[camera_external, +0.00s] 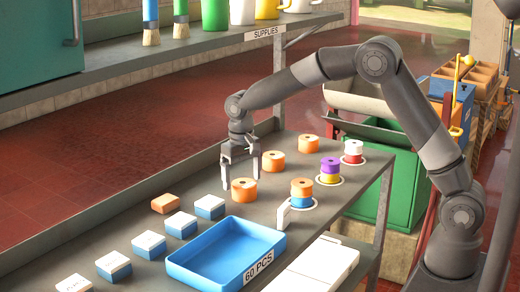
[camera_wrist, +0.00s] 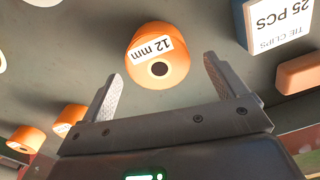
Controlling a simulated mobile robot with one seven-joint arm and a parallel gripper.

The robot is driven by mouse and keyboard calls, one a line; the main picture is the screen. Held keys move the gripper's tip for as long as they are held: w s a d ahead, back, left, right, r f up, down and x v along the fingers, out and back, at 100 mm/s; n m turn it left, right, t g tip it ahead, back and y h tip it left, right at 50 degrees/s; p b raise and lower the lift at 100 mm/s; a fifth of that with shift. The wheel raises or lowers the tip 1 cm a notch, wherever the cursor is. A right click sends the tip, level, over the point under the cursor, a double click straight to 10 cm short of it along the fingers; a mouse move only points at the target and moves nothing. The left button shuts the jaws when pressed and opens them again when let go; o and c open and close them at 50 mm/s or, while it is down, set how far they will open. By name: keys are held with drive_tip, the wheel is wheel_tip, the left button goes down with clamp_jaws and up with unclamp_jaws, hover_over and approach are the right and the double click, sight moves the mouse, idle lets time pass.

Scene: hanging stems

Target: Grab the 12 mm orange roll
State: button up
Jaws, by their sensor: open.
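An orange roll marked "12 mm" (camera_wrist: 176,74) shows in the wrist view, just beyond and roughly centred between my open fingertips (camera_wrist: 162,80). Its dark centre hole faces the camera. In the external view an orange roll (camera_external: 244,192), apparently the same one, stands on the grey table directly below my gripper (camera_external: 240,172). The fingers hang down about it, and nothing is held. How far they reach past its top is unclear. Other orange rolls stand behind it (camera_external: 273,162) (camera_external: 308,144). Another orange roll (camera_external: 301,186) sits on a blue one.
An orange block (camera_external: 165,204) and several blue-and-white boxes (camera_external: 209,206) line the left. A blue "60 PCS" tray (camera_external: 225,232) lies in front. A purple-and-yellow stack (camera_external: 330,165) and a white-and-red roll (camera_external: 353,148) stand right. The supplies shelf (camera_external: 190,45) hangs behind.

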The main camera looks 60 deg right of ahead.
sight(243, 183)
wheel_tip(243, 183, down, 4)
drive_tip(key=shift+s+r, duration=0.15)
drive_tip(key=shift+r, duration=0.05)
drive_tip(key=c, duration=1.1)
drive_tip(key=shift+r, duration=0.15)
drive_tip(key=shift+c, duration=0.2)
